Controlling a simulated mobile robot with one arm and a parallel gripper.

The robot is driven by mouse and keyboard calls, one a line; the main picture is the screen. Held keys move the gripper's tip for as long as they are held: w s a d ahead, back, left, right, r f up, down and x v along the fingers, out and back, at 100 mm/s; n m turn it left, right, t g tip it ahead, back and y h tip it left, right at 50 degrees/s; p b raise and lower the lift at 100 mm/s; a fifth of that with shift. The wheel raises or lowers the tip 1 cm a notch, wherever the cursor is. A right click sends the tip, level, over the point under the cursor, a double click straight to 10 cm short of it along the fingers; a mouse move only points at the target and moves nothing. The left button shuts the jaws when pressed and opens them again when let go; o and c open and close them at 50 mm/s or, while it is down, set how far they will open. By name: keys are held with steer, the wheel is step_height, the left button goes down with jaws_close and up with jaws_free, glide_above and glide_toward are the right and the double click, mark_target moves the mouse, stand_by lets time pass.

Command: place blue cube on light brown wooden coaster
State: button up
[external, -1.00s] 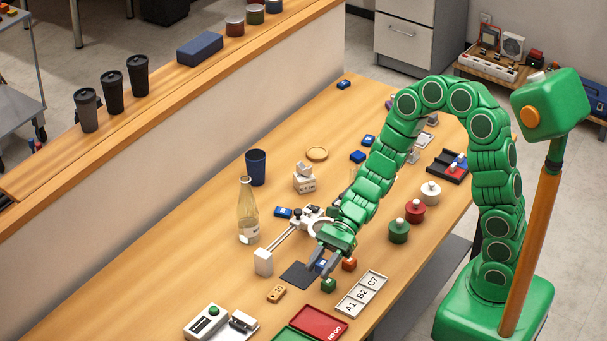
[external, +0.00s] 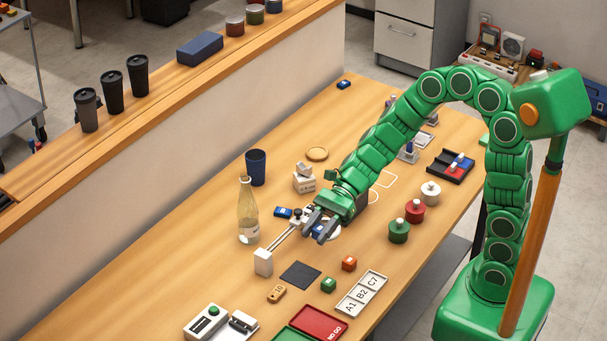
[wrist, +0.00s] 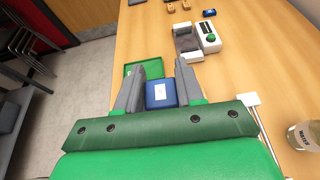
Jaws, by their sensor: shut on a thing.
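My gripper (external: 316,226) is shut on the blue cube (external: 320,231), held above the table near the white ring on the slide rail. In the wrist view the blue cube (wrist: 161,95) with a white label sits between the grey fingers of my gripper (wrist: 160,88). The coaster does not show in the wrist view.
A glass bottle (external: 247,212), a dark blue cup (external: 256,168) and stacked white boxes (external: 304,180) stand left of and behind my gripper. Red, green and white weights stand at the right.

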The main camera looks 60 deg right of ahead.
steer(key=w+d+r+m+t+h, duration=0.1)
steer(key=w+d+m+t, duration=0.15)
steer(key=w+d, duration=0.75)
steer(key=w+d+m+t, duration=0.25)
steer(key=w+d, duration=0.45)
steer(key=d, duration=0.6)
steer(key=w+d+f+m+t+h, duration=0.1)
steer(key=w+d+m+t+h, duration=0.1)
steer(key=d, duration=1)
steer(key=w+d+m+t+h, duration=0.1)
steer(key=w+d+m+t, duration=0.1)
steer(key=d, duration=1)
glide_above(314, 153)
step_height(314, 153, down, 15)
steer(key=shift+s+r, duration=0.1)
steer(key=shift+r, duration=0.05)
steer(key=shift+d+f, duration=0.1)
steer(key=shift+f, duration=1.7)
steer(key=shift+f, duration=0.1)
